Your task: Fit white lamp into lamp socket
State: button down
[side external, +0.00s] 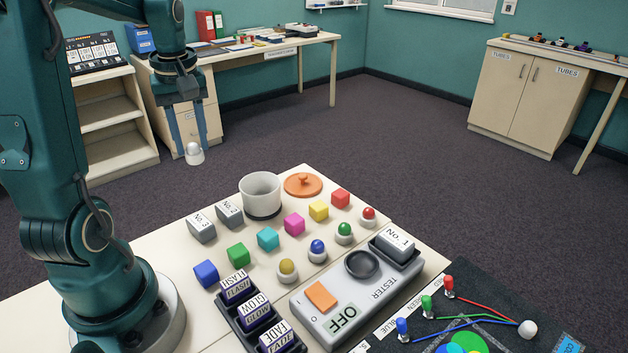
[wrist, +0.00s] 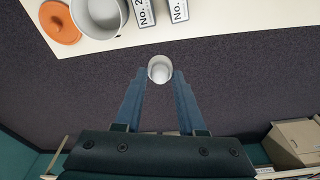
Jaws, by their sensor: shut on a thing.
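The white lamp (side external: 195,157) is held between the fingertips of my gripper (side external: 193,147), hanging below them. In the wrist view the lamp (wrist: 160,68) shows as a pale round shape between the blue fingers of my gripper (wrist: 160,76). My gripper is out past the far left edge of the table, over the floor, well away from the tester. A round black recess (side external: 361,264), which looks like the lamp socket, sits on top of the grey tester (side external: 335,311). It is empty. The tester display reads OFF.
Yellow (side external: 288,270), blue (side external: 317,250), green (side external: 344,232) and red (side external: 368,216) lamps stand beside the tester. Several coloured cubes, a white pot (side external: 261,193) and its orange lid (side external: 303,184) stand farther back. A No. 1 block (side external: 396,241) sits at the tester's far end.

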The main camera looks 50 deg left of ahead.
jog(key=shift+a+r, duration=0.1)
jog(key=shift+r, duration=0.25)
jog(key=w+d+r+m+h, duration=0.1)
jog(key=w+d+r+m, duration=0.1)
jog(key=w+d+m, duration=0.9)
jog(key=d+f+m, duration=0.3)
jog(key=d+m, duration=0.2)
jog(key=d, duration=1.6)
jog(key=shift+n+h, duration=0.3)
jog(key=shift+w+f, duration=0.2)
jog(key=shift+f, duration=3.05)
jog(key=shift+f, duration=0.9)
grip_release()
